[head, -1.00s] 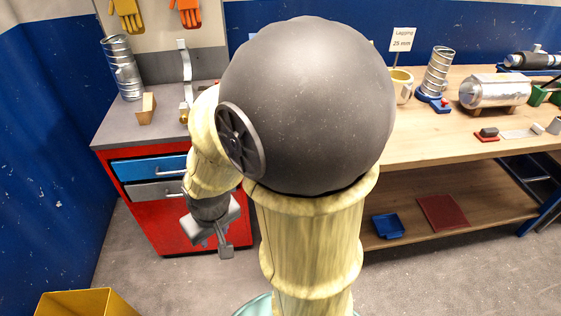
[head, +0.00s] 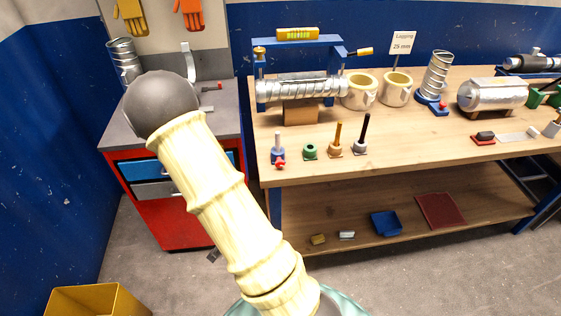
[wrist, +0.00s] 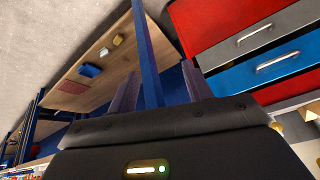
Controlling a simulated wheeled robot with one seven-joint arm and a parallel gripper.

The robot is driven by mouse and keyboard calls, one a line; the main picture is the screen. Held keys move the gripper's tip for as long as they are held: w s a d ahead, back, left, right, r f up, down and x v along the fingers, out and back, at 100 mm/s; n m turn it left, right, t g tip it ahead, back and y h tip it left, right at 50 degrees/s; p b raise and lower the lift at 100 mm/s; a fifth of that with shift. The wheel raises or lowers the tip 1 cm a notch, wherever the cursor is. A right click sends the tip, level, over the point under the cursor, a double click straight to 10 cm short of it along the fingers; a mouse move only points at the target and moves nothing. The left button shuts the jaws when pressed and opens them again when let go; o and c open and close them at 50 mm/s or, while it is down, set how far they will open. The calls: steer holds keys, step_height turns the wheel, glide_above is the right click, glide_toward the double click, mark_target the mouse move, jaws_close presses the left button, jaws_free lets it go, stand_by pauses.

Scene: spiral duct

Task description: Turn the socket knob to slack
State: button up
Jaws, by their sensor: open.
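Two blue holders with red knobs stand on the wooden bench in the head view. One is a small socket (head: 278,153) at the front left, with a pale peg upright in it and a red knob (head: 280,163) low on its front. The other is a blue base (head: 434,101) under an upright spiral duct, with a red knob (head: 443,104) at its right. I cannot tell which way either knob is turned. My gripper (wrist: 160,88) is open and empty in the wrist view, low beside the bench leg and away from both knobs. In the head view my arm mostly hides it.
A red cabinet (head: 170,222) with drawers stands left of the bench (head: 400,150). Green, orange and dark upright pieces stand right of the front socket. A blue frame (head: 300,47) holds a horizontal spiral duct behind them. A yellow bin (head: 95,300) stands at lower left.

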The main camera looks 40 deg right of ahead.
steer(key=s+d+m+t+h+p, duration=0.1)
steer(key=s+d+m+h+p, duration=0.1)
steer(key=s+d+h, duration=0.3)
steer(key=s+d+m+t+h+p, duration=0.1)
steer(key=d+h+p, duration=0.1)
steer(key=d, duration=0.5)
step_height(320, 180, up, 7)
steer(key=s+n+t+y+p, duration=0.1)
steer(key=n+t+p, duration=0.3)
steer(key=t, duration=0.5)
steer(key=shift+s+d+f+n, duration=0.2)
steer(key=shift+s+n, duration=0.3)
steer(key=shift+n, duration=0.7)
